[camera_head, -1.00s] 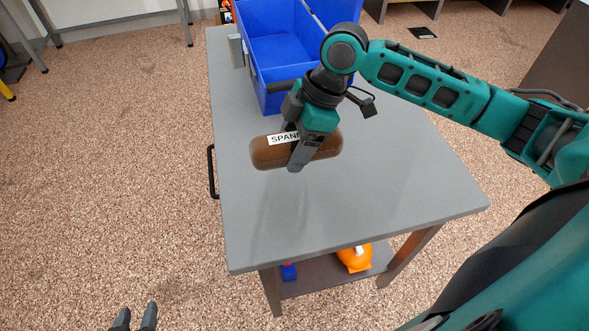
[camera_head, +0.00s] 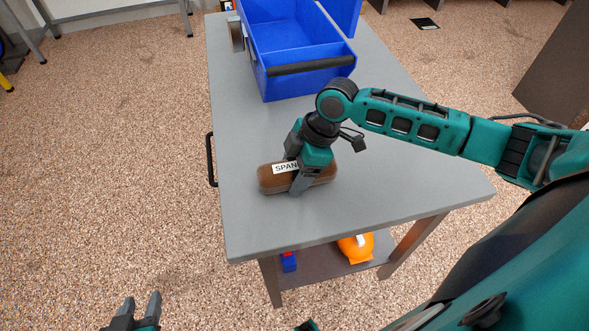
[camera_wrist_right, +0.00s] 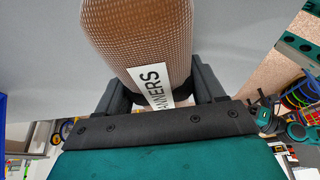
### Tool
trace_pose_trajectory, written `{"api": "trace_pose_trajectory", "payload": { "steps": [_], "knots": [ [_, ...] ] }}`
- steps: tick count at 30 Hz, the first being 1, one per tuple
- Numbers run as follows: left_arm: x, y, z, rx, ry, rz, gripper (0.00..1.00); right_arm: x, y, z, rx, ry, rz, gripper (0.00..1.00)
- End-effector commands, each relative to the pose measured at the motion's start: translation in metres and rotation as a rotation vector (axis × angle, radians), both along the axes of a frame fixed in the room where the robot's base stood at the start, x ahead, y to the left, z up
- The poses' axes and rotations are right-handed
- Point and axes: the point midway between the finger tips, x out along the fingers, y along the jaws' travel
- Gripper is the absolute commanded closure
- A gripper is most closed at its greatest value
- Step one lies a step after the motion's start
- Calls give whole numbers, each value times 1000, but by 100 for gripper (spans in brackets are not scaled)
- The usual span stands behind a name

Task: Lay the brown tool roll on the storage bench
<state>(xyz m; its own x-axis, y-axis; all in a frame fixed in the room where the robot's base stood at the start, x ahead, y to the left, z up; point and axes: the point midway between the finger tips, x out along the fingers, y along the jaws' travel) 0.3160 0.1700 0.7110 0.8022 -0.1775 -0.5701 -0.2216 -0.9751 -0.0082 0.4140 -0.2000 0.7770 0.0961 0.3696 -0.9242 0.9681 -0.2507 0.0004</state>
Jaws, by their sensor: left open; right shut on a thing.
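The brown tool roll (camera_head: 268,181) has a white label with dark lettering. My right gripper (camera_head: 298,184) is shut around its middle. The roll lies level, at or just above the grey top of the storage bench (camera_head: 350,195); I cannot tell whether it touches. My left gripper (camera_head: 140,310) is open and empty at the bottom left, over the floor beside the bench.
A blue open tote (camera_head: 300,80) with a dark handle stands on the far part of the bench. An orange object (camera_head: 355,247) and a small blue one (camera_head: 288,261) are on the lower shelf. A black handle (camera_head: 211,160) is on the left edge. The near bench top is clear.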

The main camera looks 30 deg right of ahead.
Motion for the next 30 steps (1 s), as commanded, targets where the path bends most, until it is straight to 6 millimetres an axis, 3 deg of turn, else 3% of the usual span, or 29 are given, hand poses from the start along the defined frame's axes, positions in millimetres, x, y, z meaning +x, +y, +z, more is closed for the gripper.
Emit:
{"api": "trace_pose_trajectory", "payload": {
  "steps": [5, 6, 13, 23, 30],
  "knots": [
    [1, 0, 1, 0, -4, 1, 57, 0, 0, -2, 1, -1, 0, 74],
    [2, 0, 2, 0, -5, 0, 57, 0, 0, -2, 0, 0, -1, 28],
    [3, 2, 3, 3, -9, 3, 57, 0, 0, -2, 0, 0, 0, 6],
    [4, 3, 4, 5, -9, 4, 57, 0, -2, 5, -1, -2, 0, 6],
    [2, 6, 9, 11, -7, 7, 57, -3, -18, 47, -2, -4, -2, 6]
  ]
}}
